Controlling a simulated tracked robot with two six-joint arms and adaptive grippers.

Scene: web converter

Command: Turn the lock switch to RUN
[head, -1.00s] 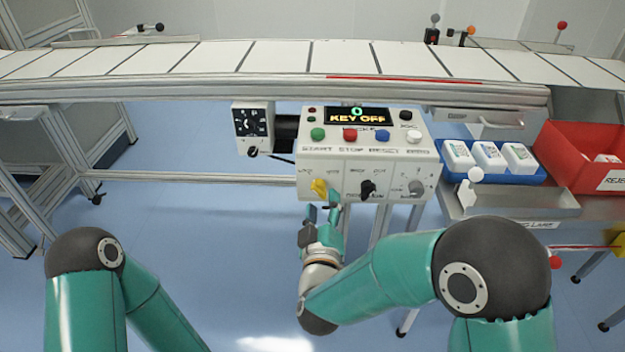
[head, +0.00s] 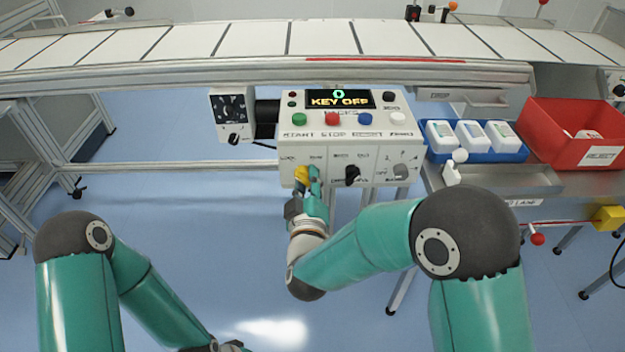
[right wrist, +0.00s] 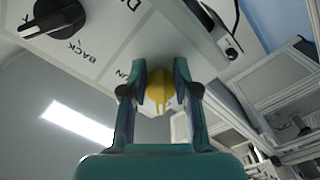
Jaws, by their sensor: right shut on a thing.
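The yellow lock switch (head: 301,174) is at the left of the lower face of the white control box (head: 330,148). Its display (head: 340,99) reads "0 KEY OFF". My right gripper (head: 306,183) reaches it from below and is shut on it. In the right wrist view the yellow knob (right wrist: 159,86) sits between the two fingers of my right gripper (right wrist: 160,92). The fingers hide part of the switch and its markings, so its exact angle is hard to read. My left arm is at the lower left; its gripper jaws are out of the picture.
A black selector knob (head: 352,175) and a grey one (head: 401,171) are to the right of the switch. Coloured buttons line the box top. A blue tray (head: 478,155) and red bin (head: 540,150) stand right. Open floor lies below.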

